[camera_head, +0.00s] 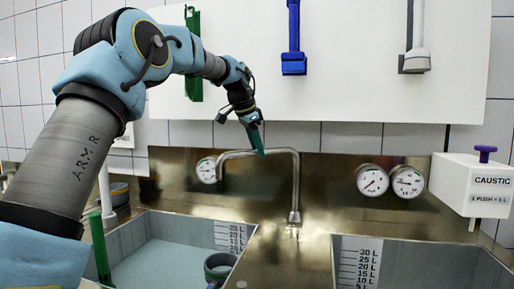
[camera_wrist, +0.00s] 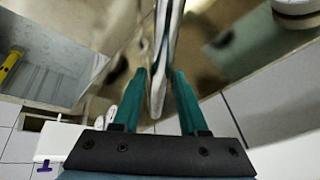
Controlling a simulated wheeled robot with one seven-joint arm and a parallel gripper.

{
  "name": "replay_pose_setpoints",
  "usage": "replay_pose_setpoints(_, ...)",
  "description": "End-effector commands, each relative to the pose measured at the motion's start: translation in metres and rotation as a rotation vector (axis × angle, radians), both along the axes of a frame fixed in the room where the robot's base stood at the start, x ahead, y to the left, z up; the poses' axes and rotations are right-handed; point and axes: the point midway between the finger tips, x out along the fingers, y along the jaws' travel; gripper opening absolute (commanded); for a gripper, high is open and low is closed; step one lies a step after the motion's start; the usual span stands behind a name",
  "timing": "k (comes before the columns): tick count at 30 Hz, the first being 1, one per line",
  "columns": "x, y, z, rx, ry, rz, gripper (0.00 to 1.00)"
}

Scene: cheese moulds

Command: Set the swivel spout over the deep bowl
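The swivel spout (camera_head: 295,178) is a chrome pipe rising from the steel ledge between two sunken bowls. Its top bar runs left and ends in a short downturned tip, on the side of the left bowl. The left bowl (camera_head: 233,236) holds pale liquid. The right bowl (camera_head: 362,262) has a scale marked up to 30 L; its floor is out of view. My gripper (camera_head: 260,152) points down at the spout's top bar. In the wrist view my gripper (camera_wrist: 160,78) has teal fingers apart, with the shiny spout (camera_wrist: 160,60) between them and gaps on both sides.
Round gauges (camera_head: 372,180) sit on the steel back panel. A white CAUSTIC box (camera_head: 470,186) with a purple knob is at the right. A dark cup (camera_head: 219,266) stands at the left bowl's near right. Green and blue tools (camera_head: 293,62) hang on the white board above.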

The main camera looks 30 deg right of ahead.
Motion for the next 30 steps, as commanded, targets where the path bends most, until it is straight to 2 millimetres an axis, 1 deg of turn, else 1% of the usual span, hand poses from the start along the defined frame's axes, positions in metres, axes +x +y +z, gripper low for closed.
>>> replay_pose_setpoints(1, 0.0001, 0.0001, 0.0002, 0.000, 0.000, 0.000, 0.36)
replay_pose_setpoints(9, -0.0001, 0.0001, 0.0003, 0.000, 0.000, 0.000, 0.05)
replay_pose_setpoints(11, -0.0001, 0.0001, 0.0003, 0.000, 0.000, 0.000, 0.00)
replay_pose_setpoints(30, -0.0001, 0.0002, 0.0004, 0.000, 0.000, 0.000, 0.00)
